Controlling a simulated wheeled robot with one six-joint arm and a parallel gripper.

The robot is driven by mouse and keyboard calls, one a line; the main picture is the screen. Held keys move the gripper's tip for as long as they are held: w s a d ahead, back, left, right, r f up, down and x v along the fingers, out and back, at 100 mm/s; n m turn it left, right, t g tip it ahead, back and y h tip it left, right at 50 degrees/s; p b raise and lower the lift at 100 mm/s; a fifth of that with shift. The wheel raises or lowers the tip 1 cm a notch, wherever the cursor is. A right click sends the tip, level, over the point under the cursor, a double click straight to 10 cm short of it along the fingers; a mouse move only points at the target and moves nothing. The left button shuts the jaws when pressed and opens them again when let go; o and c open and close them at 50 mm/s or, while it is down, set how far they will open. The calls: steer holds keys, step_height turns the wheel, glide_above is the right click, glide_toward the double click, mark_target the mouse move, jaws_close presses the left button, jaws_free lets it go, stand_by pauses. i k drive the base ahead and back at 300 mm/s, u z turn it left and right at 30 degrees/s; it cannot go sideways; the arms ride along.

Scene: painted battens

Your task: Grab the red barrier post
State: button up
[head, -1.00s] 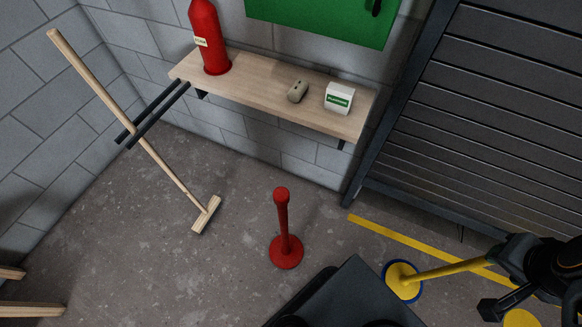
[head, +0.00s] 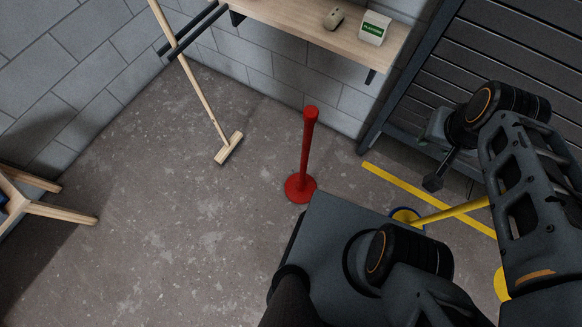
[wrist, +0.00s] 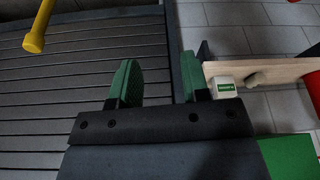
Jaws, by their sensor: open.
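The red barrier post (head: 308,145) stands upright on its round red base on the concrete floor, near the middle of the head view, in front of the wall shelf. My gripper (wrist: 159,82) is open in the wrist view, with two green finger pads apart and nothing between them. It faces the slatted shutter and the shelf end. In the head view my arm is at the right, well apart from the red post. A small red bit at the top edge of the wrist view is too cut off to name.
A yellow post (head: 455,210) is at the right, partly behind my arm; it also shows in the wrist view (wrist: 39,26). The shelf (head: 290,22) holds a white box (head: 374,28). A broom (head: 202,95) leans left. Wooden legs (head: 45,210) stand far left. Floor left of the post is clear.

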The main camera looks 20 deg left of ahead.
mark_target(299, 188)
steer(key=z, duration=2.75)
steer(key=k, duration=2.55)
steer(key=u, duration=1.65)
steer(key=i, duration=0.5)
